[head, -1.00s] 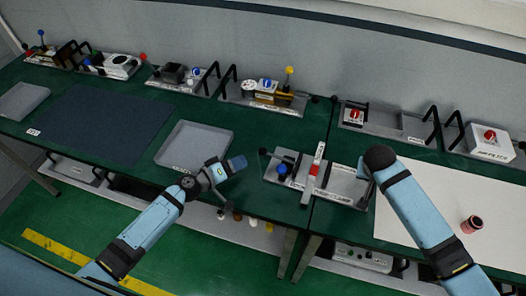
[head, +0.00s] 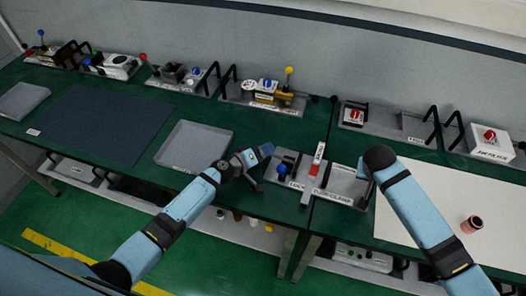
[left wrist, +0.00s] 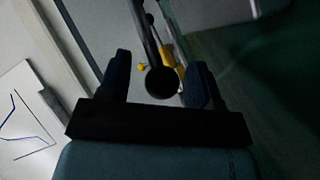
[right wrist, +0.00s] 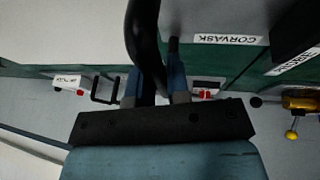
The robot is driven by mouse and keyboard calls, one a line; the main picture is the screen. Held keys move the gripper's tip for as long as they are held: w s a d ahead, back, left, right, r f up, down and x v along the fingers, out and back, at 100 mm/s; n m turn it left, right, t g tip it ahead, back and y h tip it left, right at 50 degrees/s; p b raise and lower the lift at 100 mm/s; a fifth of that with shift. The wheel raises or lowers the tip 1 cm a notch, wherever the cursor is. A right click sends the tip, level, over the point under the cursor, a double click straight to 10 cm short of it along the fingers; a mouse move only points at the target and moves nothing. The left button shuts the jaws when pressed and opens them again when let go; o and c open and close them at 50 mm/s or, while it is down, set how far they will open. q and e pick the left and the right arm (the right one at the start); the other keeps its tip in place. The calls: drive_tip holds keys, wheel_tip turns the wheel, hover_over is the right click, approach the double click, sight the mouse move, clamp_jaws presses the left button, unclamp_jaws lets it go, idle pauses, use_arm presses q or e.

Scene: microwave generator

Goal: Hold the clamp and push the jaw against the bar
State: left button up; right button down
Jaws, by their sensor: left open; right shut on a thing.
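My left gripper (head: 262,158) is open at the fixture's left end. In the left wrist view a black ball knob (left wrist: 161,82) on a rod is between its open fingers (left wrist: 158,78). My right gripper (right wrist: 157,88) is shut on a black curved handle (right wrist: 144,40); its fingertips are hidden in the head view.
A grey tray (head: 196,147) and a dark mat (head: 105,125) lie to the left. A white sheet (head: 430,215) with a reddish spool (head: 472,224) lies at the right. Several other fixtures line the back, including one with a yellow-ball lever (head: 289,71).

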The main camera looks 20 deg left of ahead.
use_arm(q)
clamp_jaws()
drive_tip(key=shift+d+r, duration=0.1)
drive_tip(key=shift+d, duration=1.5)
unclamp_jaws()
drive_tip(key=shift+a, duration=0.1)
drive_tip(key=shift+s, duration=0.1)
drive_tip(key=shift+s+a, duration=0.3)
drive_tip(key=shift+s, duration=0.1)
drive_tip(key=shift+v, duration=3.5)
drive_tip(key=shift+r, duration=0.1)
